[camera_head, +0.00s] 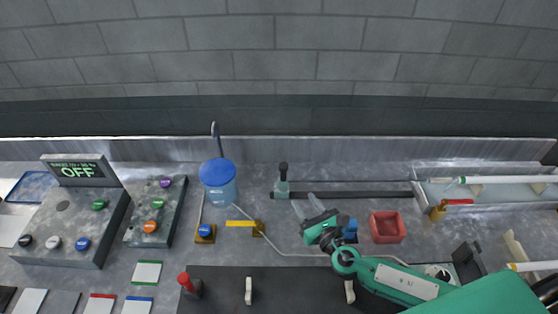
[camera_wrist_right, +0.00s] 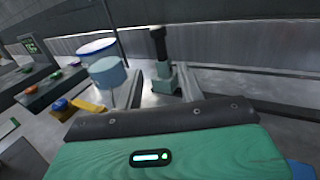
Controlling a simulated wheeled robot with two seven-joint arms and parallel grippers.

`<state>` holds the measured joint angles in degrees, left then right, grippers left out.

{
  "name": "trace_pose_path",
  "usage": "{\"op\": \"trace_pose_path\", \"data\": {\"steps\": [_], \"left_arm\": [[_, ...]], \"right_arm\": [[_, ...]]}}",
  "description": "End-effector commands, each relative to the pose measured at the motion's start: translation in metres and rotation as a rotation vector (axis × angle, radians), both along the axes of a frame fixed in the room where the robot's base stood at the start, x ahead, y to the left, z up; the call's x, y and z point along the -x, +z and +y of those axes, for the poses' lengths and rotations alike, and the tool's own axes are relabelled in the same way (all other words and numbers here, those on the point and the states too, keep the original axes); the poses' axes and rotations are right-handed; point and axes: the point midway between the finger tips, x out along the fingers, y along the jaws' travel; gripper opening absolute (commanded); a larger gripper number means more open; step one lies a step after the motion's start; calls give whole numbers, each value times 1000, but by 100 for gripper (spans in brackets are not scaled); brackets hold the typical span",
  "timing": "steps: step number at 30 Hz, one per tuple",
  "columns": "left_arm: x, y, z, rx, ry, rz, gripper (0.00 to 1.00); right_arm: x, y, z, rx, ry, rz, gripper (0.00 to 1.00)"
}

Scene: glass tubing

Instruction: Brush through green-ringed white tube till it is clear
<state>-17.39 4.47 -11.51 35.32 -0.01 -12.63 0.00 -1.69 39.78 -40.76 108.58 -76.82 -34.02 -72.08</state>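A white tube (camera_head: 505,179) lies along the long metal tray at the right in the head view. A small green mark shows near its left end. I cannot see inside its bore. A second white tube (camera_head: 535,266) with an orange-yellow end is at the right edge. I cannot clearly pick out a brush. My right gripper (camera_head: 305,203) is over the middle of the bench, left of the red bin. My left gripper is not in view.
A dark post on a pale green base (camera_head: 282,188) stands just beyond my right gripper, joined to a dark rail (camera_head: 350,194). A red bin (camera_head: 387,227), a blue-lidded jar (camera_head: 218,180), a red-handled item (camera_head: 457,202) and button consoles (camera_head: 75,230) stand around. A dark mat (camera_head: 270,285) lies in front.

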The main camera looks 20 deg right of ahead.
Motion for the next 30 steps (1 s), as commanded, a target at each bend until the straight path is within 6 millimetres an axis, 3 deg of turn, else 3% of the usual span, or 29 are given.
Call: {"op": "trace_pose_path", "data": {"steps": [5, 21, 30], "left_arm": [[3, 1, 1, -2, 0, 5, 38], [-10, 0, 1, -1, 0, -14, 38], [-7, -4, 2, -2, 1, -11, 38]], "right_arm": [[-11, 0, 2, 0, 0, -1, 39], [-104, 0, 20, 0, -1, -2, 39], [-133, -1, 26, 0, 0, 0, 39]]}}
